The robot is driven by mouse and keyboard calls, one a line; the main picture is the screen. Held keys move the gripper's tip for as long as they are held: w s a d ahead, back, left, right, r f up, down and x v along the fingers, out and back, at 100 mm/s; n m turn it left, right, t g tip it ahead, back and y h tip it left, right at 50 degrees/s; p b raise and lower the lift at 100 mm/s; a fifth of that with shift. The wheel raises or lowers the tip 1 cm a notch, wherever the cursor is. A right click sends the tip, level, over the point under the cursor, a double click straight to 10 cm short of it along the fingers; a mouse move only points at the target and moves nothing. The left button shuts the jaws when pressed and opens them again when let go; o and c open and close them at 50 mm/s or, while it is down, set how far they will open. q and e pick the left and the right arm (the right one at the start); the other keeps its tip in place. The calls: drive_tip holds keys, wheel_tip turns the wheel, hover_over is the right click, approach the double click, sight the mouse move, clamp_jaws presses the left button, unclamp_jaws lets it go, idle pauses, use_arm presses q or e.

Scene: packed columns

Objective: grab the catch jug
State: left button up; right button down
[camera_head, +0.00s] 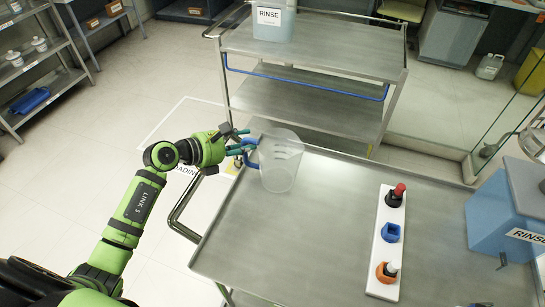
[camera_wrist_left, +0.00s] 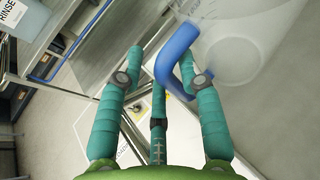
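The catch jug (camera_head: 280,162) is a clear, translucent jug with a blue handle, standing upright on the near steel cart at its far left corner. The handle (camera_head: 250,153) faces left toward my left gripper (camera_head: 241,142). In the left wrist view the blue handle (camera_wrist_left: 166,66) lies between the spread teal fingers, close to the right-hand finger, and the jug body (camera_wrist_left: 238,50) is beyond it. The left gripper (camera_wrist_left: 160,60) is open. Whether a finger touches the handle I cannot tell. My right gripper is in neither view.
The near cart top (camera_head: 310,240) is mostly clear. A white rack (camera_head: 389,240) with red, blue and orange items stands right of the jug. A blue rinse container (camera_head: 505,215) is at the right. Another cart (camera_head: 320,45) with a rinse container (camera_head: 273,20) stands behind.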

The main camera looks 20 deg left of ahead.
use_arm(q)
drive_tip(key=shift+w+d, duration=0.1)
drive_tip(key=shift+w, duration=0.05)
drive_tip(key=shift+f, duration=0.1)
clamp_jaws()
